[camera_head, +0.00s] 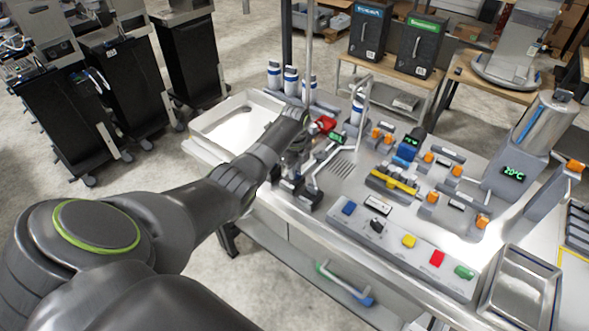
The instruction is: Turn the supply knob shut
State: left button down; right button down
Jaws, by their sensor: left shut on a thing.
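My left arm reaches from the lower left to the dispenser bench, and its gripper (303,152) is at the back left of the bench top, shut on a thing. The wrist covers most of the fingers, so the hold itself is hard to see. A red part (325,124), which looks like the supply knob, shows just past the wrist, beside a small green-lit display (337,137). How far the knob is turned cannot be told. My right gripper is not in view.
A bent metal pipe (359,110) rises close to the gripper's right. White bottles (291,80) stand behind, and a shallow tray (222,122) is at left. A panel with coloured buttons (409,241) runs along the front. A steel tray (521,290) sits at right.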

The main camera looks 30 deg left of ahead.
pick_arm(q)
jog(key=shift+r, duration=0.1)
jog(key=c, duration=1.4)
grip_release()
jog(key=shift+c, duration=0.2)
notch_tip(320, 180, up, 17)
jog(key=shift+r+p, duration=0.2)
jog(key=shift+p, duration=0.1)
